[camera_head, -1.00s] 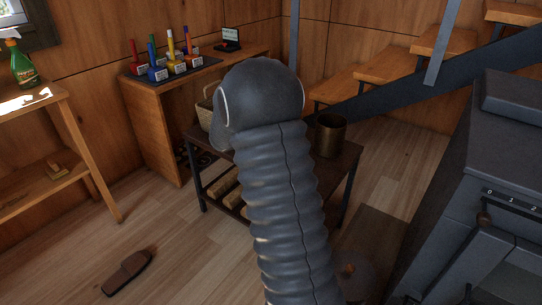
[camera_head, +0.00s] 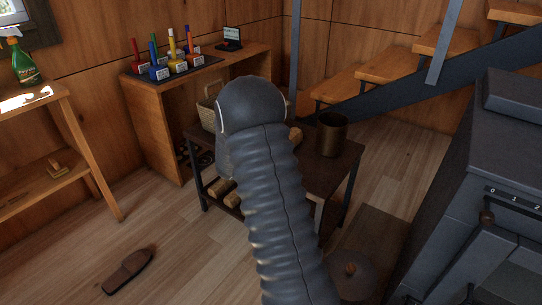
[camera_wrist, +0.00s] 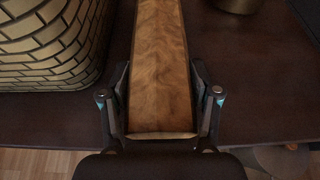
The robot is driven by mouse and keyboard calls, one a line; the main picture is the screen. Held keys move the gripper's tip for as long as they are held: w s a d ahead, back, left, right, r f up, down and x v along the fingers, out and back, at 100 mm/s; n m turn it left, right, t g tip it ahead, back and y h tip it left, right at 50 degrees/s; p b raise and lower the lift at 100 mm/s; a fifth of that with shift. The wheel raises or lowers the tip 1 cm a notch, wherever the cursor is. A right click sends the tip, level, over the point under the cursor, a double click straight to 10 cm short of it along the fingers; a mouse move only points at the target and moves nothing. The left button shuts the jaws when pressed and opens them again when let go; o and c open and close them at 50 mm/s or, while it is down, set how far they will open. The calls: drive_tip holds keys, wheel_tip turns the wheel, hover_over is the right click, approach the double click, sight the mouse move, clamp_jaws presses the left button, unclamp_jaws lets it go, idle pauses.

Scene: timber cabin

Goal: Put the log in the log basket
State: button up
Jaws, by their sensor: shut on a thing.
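The log (camera_wrist: 160,45) is brown wood and lies lengthwise between the fingers of my gripper (camera_wrist: 160,95), which is shut on it. A log end (camera_head: 296,134) shows just right of my arm in the head view. The woven log basket (camera_wrist: 42,45) stands on the dark table, left of the log in the wrist view, with a gap between them. In the head view the basket (camera_head: 208,112) is partly hidden behind my arm, as is my gripper. The basket's inside is out of the wrist view. I cannot tell whether the log touches the table.
The dark table (camera_head: 338,172) carries a brass pot (camera_head: 331,138) on the right. Several logs (camera_head: 220,188) lie on its lower shelf. A black stove (camera_head: 470,170) stands at the right.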

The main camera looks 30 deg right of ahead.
drive_tip(key=shift+f, duration=0.15)
drive_tip(key=o, duration=1.4)
drive_tip(key=shift+o, duration=0.2)
